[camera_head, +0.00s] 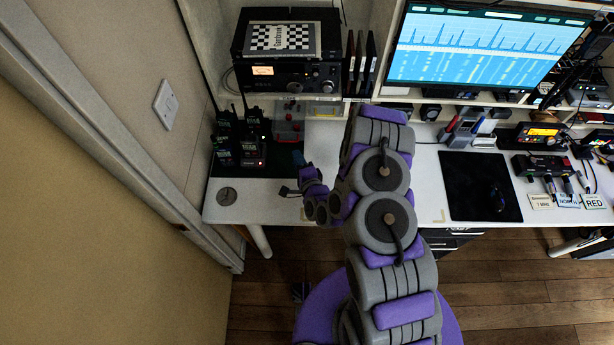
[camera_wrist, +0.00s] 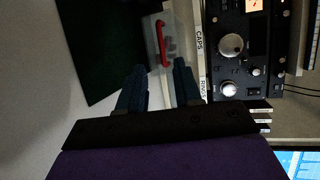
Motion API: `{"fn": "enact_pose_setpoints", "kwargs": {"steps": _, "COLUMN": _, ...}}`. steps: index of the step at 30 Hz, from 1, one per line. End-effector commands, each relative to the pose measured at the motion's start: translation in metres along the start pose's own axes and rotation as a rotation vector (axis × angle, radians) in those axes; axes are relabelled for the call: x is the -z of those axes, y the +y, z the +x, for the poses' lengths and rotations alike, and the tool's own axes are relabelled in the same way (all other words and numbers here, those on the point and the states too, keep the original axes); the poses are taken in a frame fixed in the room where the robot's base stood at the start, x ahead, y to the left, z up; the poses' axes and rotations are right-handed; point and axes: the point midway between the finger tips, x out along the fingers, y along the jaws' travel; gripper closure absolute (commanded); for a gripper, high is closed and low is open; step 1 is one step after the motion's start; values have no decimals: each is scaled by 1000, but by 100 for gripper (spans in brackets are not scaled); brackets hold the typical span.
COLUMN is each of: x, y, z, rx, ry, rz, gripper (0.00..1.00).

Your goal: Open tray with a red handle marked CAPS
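A clear tray with a red handle (camera_wrist: 163,42) shows in the wrist view beside the white edge strip with the CAPS label (camera_wrist: 199,40). The head view shows the red-handled clear tray (camera_head: 289,131) under the black radio at the back left. How far it is pulled out I cannot tell. My gripper (camera_head: 291,176) is over the white desk, in front of the tray. In the wrist view my gripper (camera_wrist: 159,67) has its two dark blue fingers apart, with nothing seen between them. The handle lies just beyond the fingertips, apart from them.
A RINGS label (camera_wrist: 203,88) is on the same strip. Several handheld radios (camera_head: 240,140) stand left of the tray on a dark mat. The black radio (camera_head: 290,75) is above it. A black pad (camera_head: 478,187) lies to the right. The desk front near my gripper is clear.

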Motion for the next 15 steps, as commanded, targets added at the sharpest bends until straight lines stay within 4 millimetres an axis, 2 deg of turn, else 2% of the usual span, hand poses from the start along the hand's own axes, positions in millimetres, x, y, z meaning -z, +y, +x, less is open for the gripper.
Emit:
{"fn": "enact_pose_setpoints", "kwargs": {"steps": 6, "x": 0, "y": 0, "z": -30, "rx": -5, "ry": 1, "rz": 3, "gripper": 66}}
{"fn": "enact_pose_setpoints", "kwargs": {"steps": 15, "x": 1, "y": -1, "z": -58, "rx": -4, "ry": 5, "rz": 4, "gripper": 66}}
